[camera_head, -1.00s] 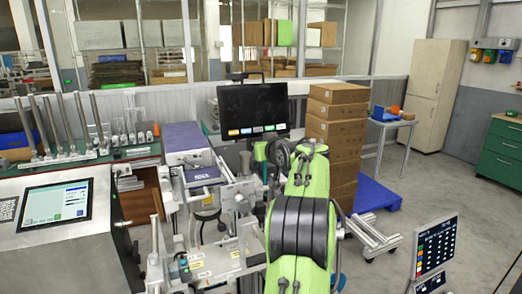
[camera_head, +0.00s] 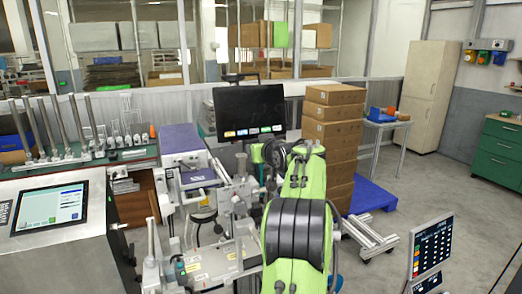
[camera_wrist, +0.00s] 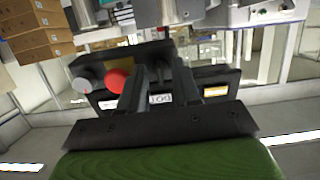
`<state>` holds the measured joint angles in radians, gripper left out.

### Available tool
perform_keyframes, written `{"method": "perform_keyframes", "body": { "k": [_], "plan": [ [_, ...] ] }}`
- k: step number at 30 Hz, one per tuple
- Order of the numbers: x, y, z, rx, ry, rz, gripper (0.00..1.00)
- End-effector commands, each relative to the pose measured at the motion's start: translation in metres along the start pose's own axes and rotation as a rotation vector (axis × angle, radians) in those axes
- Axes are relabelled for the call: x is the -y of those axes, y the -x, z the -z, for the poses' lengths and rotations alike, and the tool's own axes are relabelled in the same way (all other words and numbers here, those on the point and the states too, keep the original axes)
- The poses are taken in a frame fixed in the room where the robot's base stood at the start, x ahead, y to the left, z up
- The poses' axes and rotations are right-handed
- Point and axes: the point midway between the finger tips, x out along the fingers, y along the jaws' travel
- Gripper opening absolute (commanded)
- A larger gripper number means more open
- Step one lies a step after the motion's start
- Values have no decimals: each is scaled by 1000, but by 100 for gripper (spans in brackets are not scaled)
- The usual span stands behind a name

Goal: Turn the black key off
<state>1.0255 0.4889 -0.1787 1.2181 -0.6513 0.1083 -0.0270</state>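In the wrist view, a dark control panel (camera_wrist: 150,58) lies just beyond my gripper (camera_wrist: 161,75). It carries a red knob (camera_wrist: 116,80) and a grey knob (camera_wrist: 83,86) to the left of my fingers. My two dark fingers stand apart, with a gap between them, and nothing is clearly held. A black key cannot be made out clearly; the fingers cover part of the panel. In the head view, my green arm reaches forward toward the machine (camera_head: 215,262), and my fingertips are hidden.
A black monitor (camera_head: 249,108) stands behind the machine. Stacked cardboard boxes (camera_head: 333,130) rest on a blue pallet (camera_head: 371,197). A touchscreen console (camera_head: 50,208) is at left and another screen (camera_head: 431,252) at front right.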

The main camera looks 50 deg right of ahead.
Motion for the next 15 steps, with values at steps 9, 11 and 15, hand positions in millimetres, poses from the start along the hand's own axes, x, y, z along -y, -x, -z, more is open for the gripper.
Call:
{"method": "perform_keyframes", "body": {
  "k": [9, 11, 15],
  "plan": [
    [-1, 78, -1, -5, 0, -5, 32],
    [-1, 95, -1, -4, 1, -6, 32],
    [-1, 130, 0, -4, 2, -5, 32]
  ]
}}
